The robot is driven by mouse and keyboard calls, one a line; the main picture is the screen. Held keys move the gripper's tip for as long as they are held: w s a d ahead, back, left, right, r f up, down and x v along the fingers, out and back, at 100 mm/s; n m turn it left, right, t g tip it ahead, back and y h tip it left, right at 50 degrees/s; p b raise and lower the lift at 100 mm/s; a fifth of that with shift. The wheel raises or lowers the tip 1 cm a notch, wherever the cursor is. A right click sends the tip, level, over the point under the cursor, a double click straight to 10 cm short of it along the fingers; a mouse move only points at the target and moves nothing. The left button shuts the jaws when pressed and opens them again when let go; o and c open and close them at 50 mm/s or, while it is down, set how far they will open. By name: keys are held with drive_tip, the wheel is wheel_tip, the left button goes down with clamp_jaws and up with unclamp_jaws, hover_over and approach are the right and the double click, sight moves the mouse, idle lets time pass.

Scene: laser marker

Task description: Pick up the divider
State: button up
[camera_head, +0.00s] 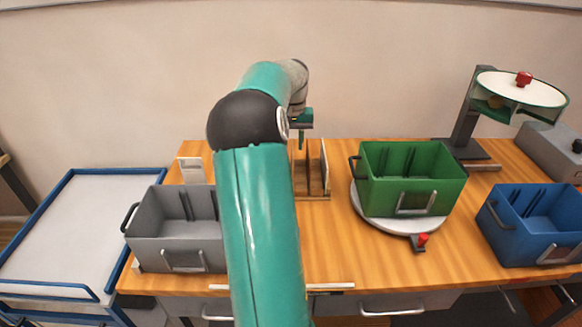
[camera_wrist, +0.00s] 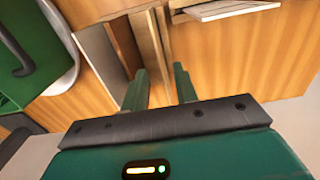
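Upright thin panels, which look like the dividers, stand in a wooden rack (camera_head: 312,196) at the back middle of the table. A dark brown divider (camera_head: 315,170) shows in the head view, and brown panels (camera_wrist: 122,38) show in the wrist view. My gripper (camera_wrist: 163,75) points down over the rack, with its two green fingers apart and nothing clearly clamped between them. A wooden edge runs up to the gap between the fingers. In the head view my gripper (camera_head: 302,130) is just above the rack's left part, and my arm hides some of that area.
A grey bin (camera_head: 180,233) stands left, partly behind my arm. A green bin (camera_head: 412,185) sits on a round turntable (camera_head: 388,222) to the right. A blue bin (camera_head: 520,240) and a marker stand (camera_head: 465,130) are farther right. A blue-framed cart (camera_head: 75,230) is at the left.

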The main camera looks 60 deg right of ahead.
drive_tip(key=shift+w+d+f, duration=0.1)
drive_tip(key=shift+d+f, duration=0.05)
drive_tip(key=shift+f, duration=1.95)
drive_tip(key=shift+w+d+f, duration=0.1)
drive_tip(key=shift+f, duration=2)
clamp_jaws()
